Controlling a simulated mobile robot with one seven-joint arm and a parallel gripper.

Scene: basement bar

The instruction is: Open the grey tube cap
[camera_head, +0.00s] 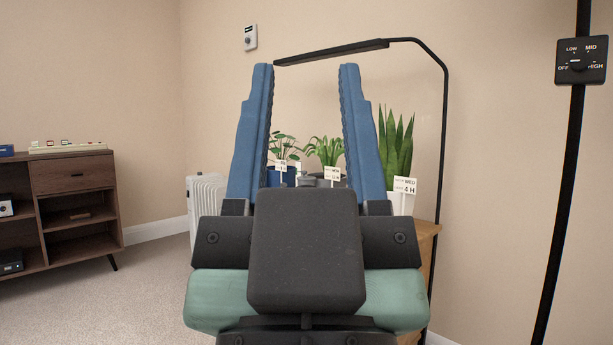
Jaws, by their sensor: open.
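My gripper (306,70) fills the middle of the view, its two blue fingers standing upright and wide apart. It is open, with nothing held between the fingers. I cannot make out a grey tube cap. Small grey shapes (305,180) show low between the fingers, among the plants, but they are too small and too covered by my gripper to name. A black lamp (410,41) arches over the plants, and its long head ends near the left fingertip in the picture.
Potted plants (325,150) with white tags stand behind my gripper on a wooden stand (428,232). A dial box (581,60) sits on a black pole at the right. A white ribbed heater (204,190) and a brown cabinet (72,178) are left. Carpet between them is clear.

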